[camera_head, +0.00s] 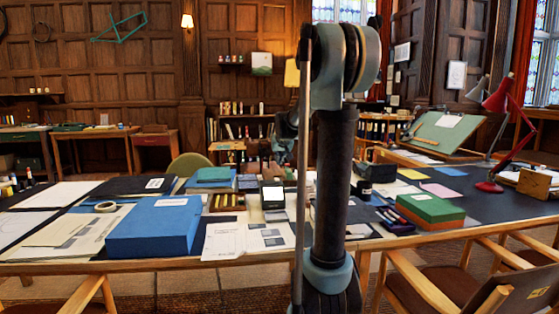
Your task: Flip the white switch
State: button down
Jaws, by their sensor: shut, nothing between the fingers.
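A small dark box with a white face (272,194) stands on the long table, left of my arm. It may carry the white switch, but it is too small to tell, and I cannot make out a switch's position. My gripper (281,157) shows small and partly hidden, left of my upright arm link and above the far side of the table. It looks shut and empty. It appears above the box in the picture, with no visible contact. My arm hides part of the table's middle.
A blue box (155,227) and papers (222,240) lie left of centre. A green and orange box (430,208), a red lamp (496,115) and a tilted drafting board (445,132) are on the right. Wooden chairs (425,285) stand at the near edge.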

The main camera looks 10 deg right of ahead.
send_over(278, 180)
jog(key=f, duration=0.4)
jog(key=shift+s+a+f, duration=0.1)
jog(key=shift+s, duration=0.2)
notch_tip(278, 180, down, 3)
jog(key=shift+w, duration=0.1)
jog(key=shift+f, duration=0.65)
